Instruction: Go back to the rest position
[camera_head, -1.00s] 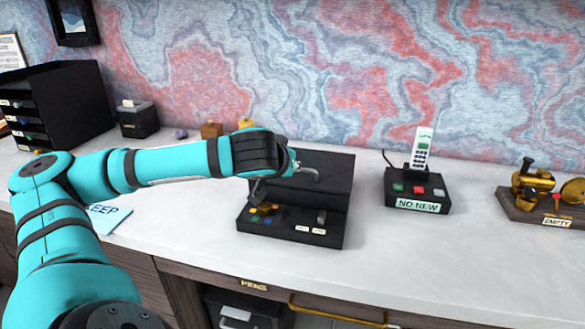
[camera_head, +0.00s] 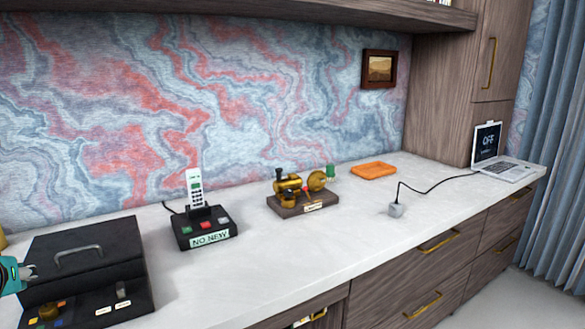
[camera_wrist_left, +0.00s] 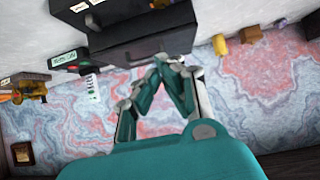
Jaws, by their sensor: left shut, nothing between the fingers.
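My left gripper (camera_head: 28,272) shows only at the left edge of the head view, beside the black box with a handle (camera_head: 85,262). In the left wrist view my left gripper (camera_wrist_left: 168,62) is shut with nothing between its fingertips. Its tips are in front of the black box (camera_wrist_left: 140,45), which appears upside down there. I cannot tell whether they touch it. My right gripper is in neither view.
The front middle of the desktop is clear.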

